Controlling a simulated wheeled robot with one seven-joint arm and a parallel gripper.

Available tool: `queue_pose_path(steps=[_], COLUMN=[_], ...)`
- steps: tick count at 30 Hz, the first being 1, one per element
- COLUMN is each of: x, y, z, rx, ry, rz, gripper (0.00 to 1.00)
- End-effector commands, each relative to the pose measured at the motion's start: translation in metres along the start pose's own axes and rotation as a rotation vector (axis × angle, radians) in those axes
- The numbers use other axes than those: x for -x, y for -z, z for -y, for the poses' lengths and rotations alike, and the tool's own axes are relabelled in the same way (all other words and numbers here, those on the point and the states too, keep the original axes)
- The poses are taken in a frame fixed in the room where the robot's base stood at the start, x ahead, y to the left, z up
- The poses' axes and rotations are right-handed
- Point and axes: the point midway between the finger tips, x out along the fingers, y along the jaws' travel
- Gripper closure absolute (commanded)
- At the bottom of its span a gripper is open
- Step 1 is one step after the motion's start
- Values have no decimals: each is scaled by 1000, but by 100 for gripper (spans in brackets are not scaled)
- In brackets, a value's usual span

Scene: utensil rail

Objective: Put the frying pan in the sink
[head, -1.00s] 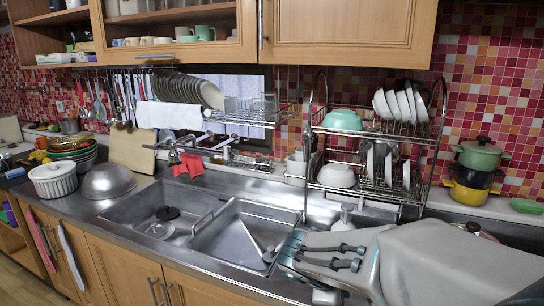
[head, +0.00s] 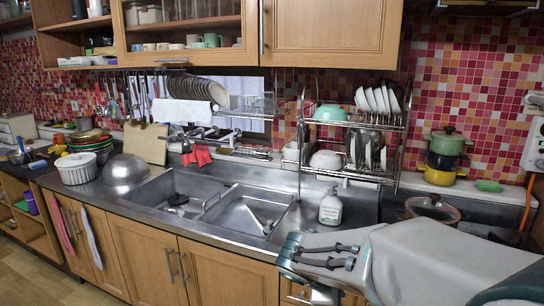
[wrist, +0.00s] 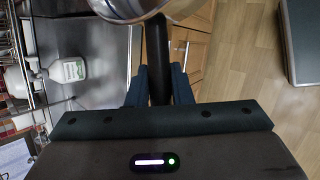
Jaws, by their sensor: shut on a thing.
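The frying pan shows only in the wrist view, as a shiny metal edge (wrist: 140,8) at the top, with a black handle (wrist: 157,50) running down from it. My gripper (wrist: 157,88) is shut on that handle, one dark finger on each side. The rest of the pan is outside the picture.
A soap bottle (head: 330,207) stands right of the sink, below the dish rack (head: 352,172). A glass-lidded pot (head: 433,208) is at the right. A metal bowl (head: 124,170) and a white ribbed dish (head: 77,168) stand left of the sink. Floor (head: 40,275) is clear.

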Motion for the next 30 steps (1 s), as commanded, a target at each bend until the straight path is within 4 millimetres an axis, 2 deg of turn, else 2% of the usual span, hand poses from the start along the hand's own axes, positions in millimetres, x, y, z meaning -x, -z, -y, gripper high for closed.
queue_pose_path(steps=[11,19,22,30], x=[-45,-95,-104,-111], y=[21,50,57,62], z=[-38,-56,-57,-56], rx=[144,334,372,402], ry=[-56,-131,-149,-165], rz=[-99,-234,-262,-284], gripper=[100,100,100,100])
